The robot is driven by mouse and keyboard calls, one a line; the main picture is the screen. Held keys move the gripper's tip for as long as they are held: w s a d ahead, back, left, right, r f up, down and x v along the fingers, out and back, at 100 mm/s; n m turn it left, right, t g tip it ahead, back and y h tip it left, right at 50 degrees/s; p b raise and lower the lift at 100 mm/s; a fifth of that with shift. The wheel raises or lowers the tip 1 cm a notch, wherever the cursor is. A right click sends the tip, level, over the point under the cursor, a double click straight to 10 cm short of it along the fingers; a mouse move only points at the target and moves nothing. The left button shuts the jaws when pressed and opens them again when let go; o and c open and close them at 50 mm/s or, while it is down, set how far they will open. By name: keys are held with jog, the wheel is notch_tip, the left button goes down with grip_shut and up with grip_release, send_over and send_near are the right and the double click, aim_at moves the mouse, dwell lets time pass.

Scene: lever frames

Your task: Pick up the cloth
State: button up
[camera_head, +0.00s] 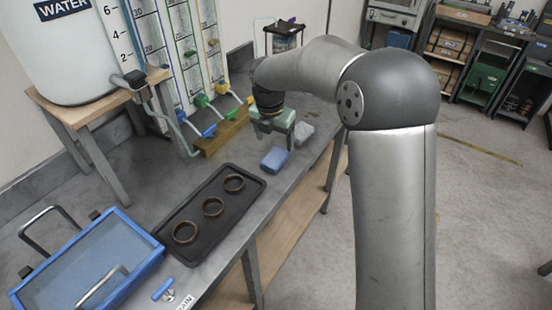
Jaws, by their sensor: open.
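My gripper (274,138) hangs from my arm over the far part of the bench, fingers pointing down. Its jaws are open and nothing shows clearly between them. A small blue, folded-looking piece (274,160) lies on the bench just in front of and below the gripper. A pale grey, crumpled-looking piece (304,131) lies close to the right of the gripper, near the bench's right edge. I cannot tell for sure which of the two is the cloth. The gripper partly hides the bench behind it.
A black tray (252,185) with three brown rings stands in the middle of the bench. A blue-framed tray (150,262) with metal handles is at front left. Coloured levers (222,103) and a wooden block (224,133) stand left of the gripper. A water tank (70,55) is at far left.

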aim_at(276, 157)
jog(key=f, duration=0.5)
jog(key=w+f+p, duration=0.1)
jog(key=f, duration=0.1)
jog(key=shift+d+f, duration=0.1)
jog(key=shift+f, duration=0.15)
jog(key=c, duration=1.1)
